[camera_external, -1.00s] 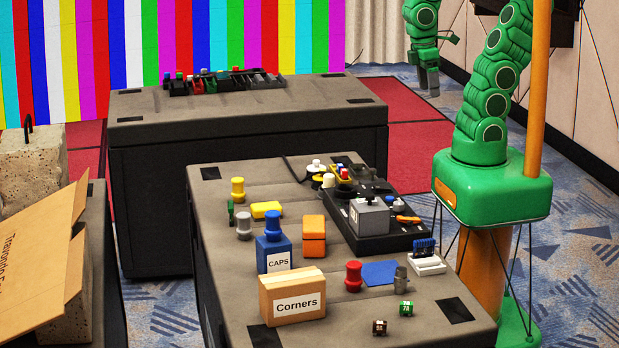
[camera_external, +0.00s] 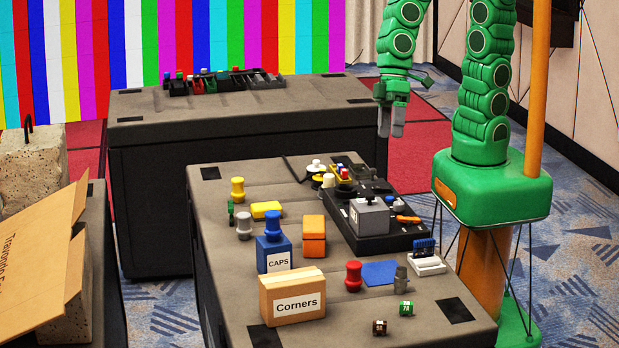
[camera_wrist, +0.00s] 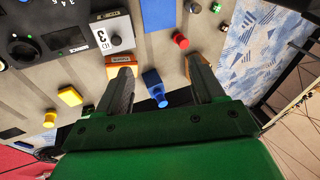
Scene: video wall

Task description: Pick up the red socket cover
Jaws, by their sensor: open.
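The red socket cover (camera_external: 353,276), a small flanged red knob, stands upright on the near grey table (camera_external: 215,200), right of the Corners box and left of a flat blue square. In the wrist view the red socket cover (camera_wrist: 181,41) shows above and between my fingers, near the right one. My gripper (camera_external: 390,130) is open and empty. It hangs fingers down, high at the back right of the table, well away from the cover. The wrist view shows the two fingers of my gripper (camera_wrist: 160,72) spread apart, with nothing between them.
The Corners box (camera_external: 293,298), blue CAPS box (camera_external: 274,255) and orange block (camera_external: 314,236) stand left of the cover. A grey cylinder (camera_external: 400,277) is right of it. A black console (camera_external: 390,240) with a grey box lies behind. Small cubes (camera_external: 406,308) lie in front.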

